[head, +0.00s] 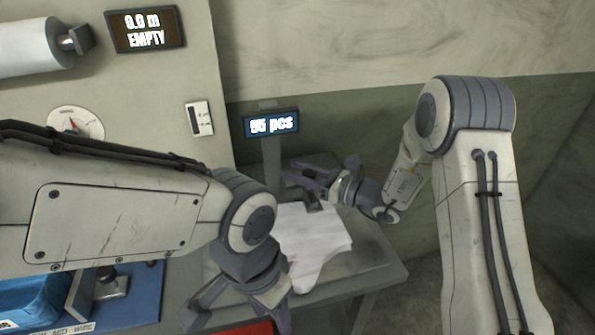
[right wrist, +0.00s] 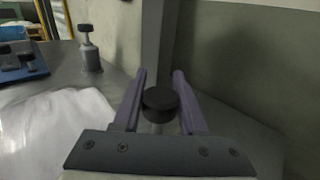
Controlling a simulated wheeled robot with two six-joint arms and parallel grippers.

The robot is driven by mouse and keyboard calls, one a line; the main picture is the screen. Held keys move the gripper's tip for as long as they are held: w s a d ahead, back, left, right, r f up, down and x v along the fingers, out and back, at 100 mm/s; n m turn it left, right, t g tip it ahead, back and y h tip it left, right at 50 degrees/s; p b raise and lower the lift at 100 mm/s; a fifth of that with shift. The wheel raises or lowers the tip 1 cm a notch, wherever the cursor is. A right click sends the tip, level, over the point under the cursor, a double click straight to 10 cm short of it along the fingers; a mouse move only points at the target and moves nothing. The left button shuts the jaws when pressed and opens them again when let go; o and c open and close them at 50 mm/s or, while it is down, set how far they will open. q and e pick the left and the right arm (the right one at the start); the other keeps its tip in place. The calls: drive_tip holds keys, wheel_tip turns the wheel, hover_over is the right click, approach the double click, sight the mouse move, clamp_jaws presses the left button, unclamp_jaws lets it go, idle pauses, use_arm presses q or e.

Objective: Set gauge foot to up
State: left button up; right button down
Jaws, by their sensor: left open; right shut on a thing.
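In the right wrist view, a round black knob on a pale stem (right wrist: 160,99) stands between the two purple fingers of my right gripper (right wrist: 158,78). It appears to be the gauge foot; its lower end is hidden by the gripper body. In the head view my right gripper (head: 308,180) is shut on it, over the far edge of a white film sheet or stack (head: 315,238) on the grey table. The foot is mostly hidden there, so its height above the sheet is unclear. My left gripper (head: 238,314) is open and empty, low at the table's front left.
A post carries a display reading about "95 pcs" (head: 272,124) behind the sheet. A panel at left holds a "0.0 m EMPTY" display (head: 145,29), a red-needled dial (head: 75,124) and a white roll (head: 28,48). A knobbed post (right wrist: 89,50) shows in the wrist view.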

wheel_tip(320, 180, up, 9)
drive_tip(key=p, duration=0.4)
drive_tip(key=shift+f, duration=0.2)
drive_tip(key=shift+c, duration=2.2)
unclamp_jaws()
drive_tip(key=shift+d, duration=0.15)
